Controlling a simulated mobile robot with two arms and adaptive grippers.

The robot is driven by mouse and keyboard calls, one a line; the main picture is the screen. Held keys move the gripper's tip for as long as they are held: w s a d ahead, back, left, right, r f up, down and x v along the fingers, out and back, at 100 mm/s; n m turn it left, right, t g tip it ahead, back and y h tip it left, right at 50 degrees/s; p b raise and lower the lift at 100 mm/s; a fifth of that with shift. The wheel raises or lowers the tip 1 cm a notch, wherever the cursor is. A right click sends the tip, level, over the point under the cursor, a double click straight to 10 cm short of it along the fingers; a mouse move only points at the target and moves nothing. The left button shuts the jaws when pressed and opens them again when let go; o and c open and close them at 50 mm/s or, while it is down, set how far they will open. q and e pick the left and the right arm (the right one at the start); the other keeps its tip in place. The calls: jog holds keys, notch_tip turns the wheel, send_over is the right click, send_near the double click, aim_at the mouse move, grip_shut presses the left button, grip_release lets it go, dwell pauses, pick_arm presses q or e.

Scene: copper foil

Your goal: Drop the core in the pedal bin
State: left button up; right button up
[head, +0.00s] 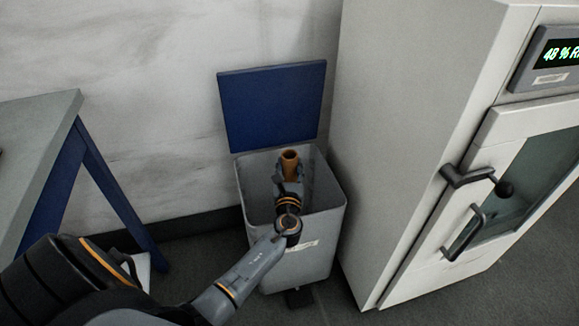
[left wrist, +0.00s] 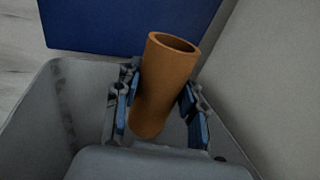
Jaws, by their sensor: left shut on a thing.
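The core is a brown, hollow tube (head: 290,157), held over the open mouth of the pedal bin. The left wrist view shows the core (left wrist: 164,84) tilted between the two fingers. My left gripper (head: 289,172) is shut on it, with blue pads on either side (left wrist: 161,100). The pedal bin (head: 318,245) is a grey box with its blue lid (head: 272,105) standing open against the wall. Its rim also shows in the left wrist view (left wrist: 38,92). A dark pedal (head: 298,299) is at its foot. My right gripper is not in view.
A tall light-grey cabinet (head: 415,110) with a glass door, dark handles and a green display (head: 562,52) stands close to the right of the bin. A grey-topped table (head: 35,118) with blue legs is at the left. A pale wall is behind the bin.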

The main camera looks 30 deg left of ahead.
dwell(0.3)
pick_arm(q)
jog(key=o, duration=1.1)
jog(key=shift+s+d+f, duration=0.15)
jog(key=shift+s+d, duration=0.05)
jog(key=shift+s, duration=0.1)
jog(key=v, duration=1.1)
jog(key=shift+s+d, duration=0.1)
